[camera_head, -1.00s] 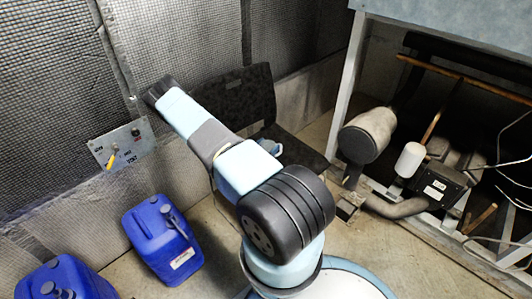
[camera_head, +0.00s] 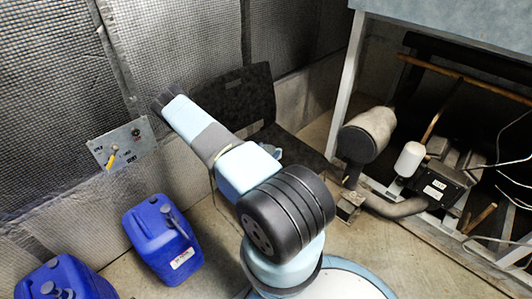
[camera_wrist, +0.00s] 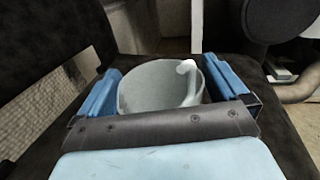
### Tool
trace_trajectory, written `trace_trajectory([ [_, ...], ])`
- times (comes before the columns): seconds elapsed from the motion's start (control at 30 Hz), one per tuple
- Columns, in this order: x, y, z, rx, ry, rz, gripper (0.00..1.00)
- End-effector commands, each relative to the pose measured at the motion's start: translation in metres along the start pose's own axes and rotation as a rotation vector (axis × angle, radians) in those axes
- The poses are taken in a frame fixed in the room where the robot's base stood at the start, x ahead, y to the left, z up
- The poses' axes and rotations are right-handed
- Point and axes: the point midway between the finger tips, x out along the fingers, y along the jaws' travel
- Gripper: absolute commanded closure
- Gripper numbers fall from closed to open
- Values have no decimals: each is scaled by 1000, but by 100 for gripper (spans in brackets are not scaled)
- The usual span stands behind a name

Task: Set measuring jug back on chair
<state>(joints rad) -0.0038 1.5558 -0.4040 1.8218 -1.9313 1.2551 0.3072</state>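The measuring jug (camera_wrist: 150,88) is a pale grey, open-topped vessel with a whitish handle or spout part at its right rim. It stands upright between the two blue fingers of my gripper (camera_wrist: 162,64). The fingers are wide apart, one on each side of the jug, with a thin gap seeming to show at each side. The jug's base is hidden by my gripper's body. The dark chair (camera_head: 252,95) is below and behind it, and its backrest also shows at the left of the wrist view (camera_wrist: 50,40). In the head view my arm hides the jug and most of my gripper.
Two blue canisters (camera_head: 162,240) stand on the floor at the left. A switch panel (camera_head: 120,145) is on the mesh wall. The compressor rack's frame (camera_head: 347,85), with a dark cylinder (camera_head: 357,144) and pipes, stands close to the chair's right side.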

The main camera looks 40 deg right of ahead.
Motion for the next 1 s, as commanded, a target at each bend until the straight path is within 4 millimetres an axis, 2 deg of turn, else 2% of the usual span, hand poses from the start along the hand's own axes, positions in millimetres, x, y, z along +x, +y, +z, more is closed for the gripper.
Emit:
trace_trajectory([
  [0.17, 0, 0, 2, 0, 0, 0, 0],
  [0.27, -8, 1, 2, 0, 0, 2, 0],
  [0.37, -22, 1, 2, -1, 1, 3, 0],
  [0.7, -87, 1, 2, -1, 1, 3, 0],
  [0.83, -104, 0, 2, -1, 0, 2, 0],
  [1.0, -117, 0, 2, 0, 0, 1, 0],
])
